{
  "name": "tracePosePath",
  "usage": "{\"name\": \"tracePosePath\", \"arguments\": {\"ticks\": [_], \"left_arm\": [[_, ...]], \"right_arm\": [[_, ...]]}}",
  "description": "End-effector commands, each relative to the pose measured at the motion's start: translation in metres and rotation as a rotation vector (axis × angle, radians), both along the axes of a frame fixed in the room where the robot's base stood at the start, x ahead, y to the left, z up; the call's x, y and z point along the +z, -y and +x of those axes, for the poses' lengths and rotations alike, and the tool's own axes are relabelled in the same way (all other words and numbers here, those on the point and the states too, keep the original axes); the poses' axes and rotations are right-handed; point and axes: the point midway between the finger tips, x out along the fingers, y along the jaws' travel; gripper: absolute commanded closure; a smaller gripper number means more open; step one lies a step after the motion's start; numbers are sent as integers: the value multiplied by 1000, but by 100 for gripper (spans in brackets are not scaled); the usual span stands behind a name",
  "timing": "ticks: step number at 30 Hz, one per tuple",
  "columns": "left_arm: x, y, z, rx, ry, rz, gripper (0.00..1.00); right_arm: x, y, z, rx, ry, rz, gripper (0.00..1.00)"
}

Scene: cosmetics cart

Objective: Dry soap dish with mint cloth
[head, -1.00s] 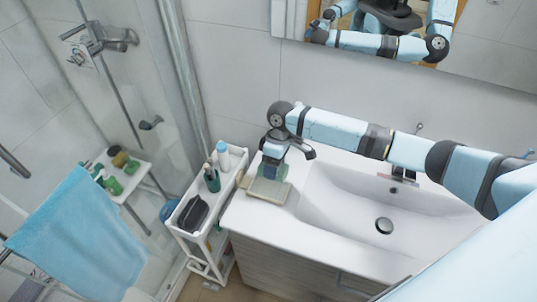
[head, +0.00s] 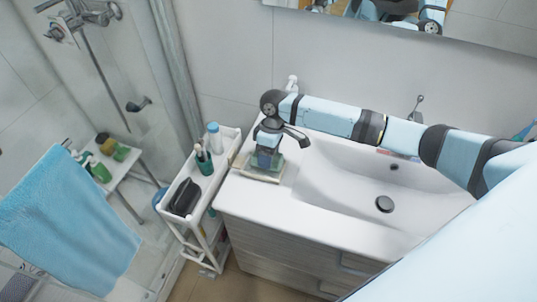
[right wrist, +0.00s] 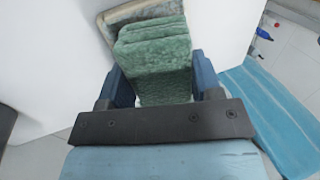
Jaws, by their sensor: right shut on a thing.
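My right gripper (head: 267,158) is shut on a folded green cloth, the mint cloth (right wrist: 157,60), which shows between its blue fingers in the right wrist view. In the head view the gripper points down at the left end of the washbasin counter. The soap dish (head: 248,176) is a beige, shallow rectangular dish lying on the counter under the gripper. It also shows in the right wrist view (right wrist: 118,14), just beyond and partly behind the cloth. The cloth is over the dish; I cannot tell whether they touch. My left gripper is not in view.
A white cart (head: 228,140) with bottles and a black pouch (head: 184,197) stands left of the counter. The white basin (head: 345,180) lies to the right, with a faucet behind it. A blue towel (head: 68,225) hangs at the far left. A mirror (head: 400,22) is above.

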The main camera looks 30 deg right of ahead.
Motion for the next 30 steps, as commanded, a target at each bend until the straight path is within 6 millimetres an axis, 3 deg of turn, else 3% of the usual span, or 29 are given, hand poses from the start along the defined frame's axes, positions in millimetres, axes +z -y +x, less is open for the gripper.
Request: {"name": "tracePosePath", "arguments": {"ticks": [30], "left_arm": [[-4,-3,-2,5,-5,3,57]], "right_arm": [[-9,0,0,0,0,0,60]]}}
